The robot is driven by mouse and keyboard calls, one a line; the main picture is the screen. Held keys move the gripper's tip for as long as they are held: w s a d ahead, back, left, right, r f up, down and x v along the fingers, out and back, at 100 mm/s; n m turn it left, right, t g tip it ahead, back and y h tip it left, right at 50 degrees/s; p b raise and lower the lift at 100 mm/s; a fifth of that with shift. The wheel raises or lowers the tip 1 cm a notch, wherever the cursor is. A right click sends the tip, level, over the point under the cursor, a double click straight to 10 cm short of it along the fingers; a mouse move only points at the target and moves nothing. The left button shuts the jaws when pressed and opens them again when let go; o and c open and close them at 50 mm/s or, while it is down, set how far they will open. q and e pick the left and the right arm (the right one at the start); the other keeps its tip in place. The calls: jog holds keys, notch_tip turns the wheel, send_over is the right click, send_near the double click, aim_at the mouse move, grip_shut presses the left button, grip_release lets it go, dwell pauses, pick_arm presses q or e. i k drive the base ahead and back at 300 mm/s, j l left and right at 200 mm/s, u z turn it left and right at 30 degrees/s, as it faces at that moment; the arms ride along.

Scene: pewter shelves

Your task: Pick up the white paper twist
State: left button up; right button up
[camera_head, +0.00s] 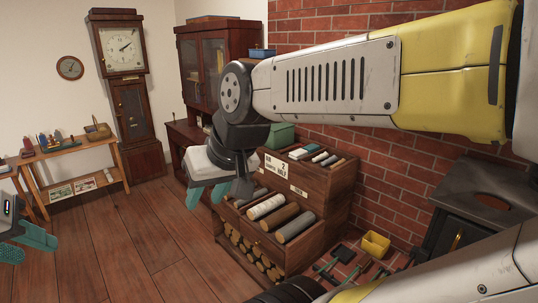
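A white, ridged roll (266,206), which looks like the white paper twist, lies in the middle tier of a wooden tiered stand (325,218). A brown roll (279,217) and a grey roll (296,226) lie beside it. My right gripper (206,196), with teal fingers, is open and empty, left of the stand in the picture and apart from the white roll. My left gripper (26,245) is at the left edge, its teal fingers apart and empty, far from the stand.
Smaller rolls (320,157) lie in the stand's top tier; cut logs (250,252) fill the bottom. A bench (75,165) and clock (125,90) stand at the back left. The wooden floor (125,235) is clear.

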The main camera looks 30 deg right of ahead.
aim_at(325, 155)
jog(key=i+j+u, duration=0.15)
jog(key=i, duration=0.45)
jog(key=i+j+u, duration=0.1)
jog(key=i, duration=0.5)
jog(key=i+z, duration=0.45)
jog(key=i+j+z, duration=0.15)
jog(key=i+z, duration=0.15)
jog(key=z, duration=0.2)
jog(key=i+z, duration=0.15)
jog(key=z, duration=0.3)
jog(key=i+z, duration=0.1)
jog(key=z, duration=0.35)
jog(key=i+j+z, duration=0.1)
jog(key=z, duration=0.3)
jog(key=i+j+z, duration=0.1)
jog(key=z, duration=0.35)
jog(key=i+j+z, duration=0.1)
jog(key=j+z, duration=0.15)
jog(key=z, duration=0.2)
jog(key=i+j+z, duration=0.2)
jog(key=z, duration=0.3)
jog(key=i+j+z, duration=0.2)
jog(key=j+z, duration=0.25)
jog(key=i+j+z, duration=0.15)
jog(key=z, duration=0.35)
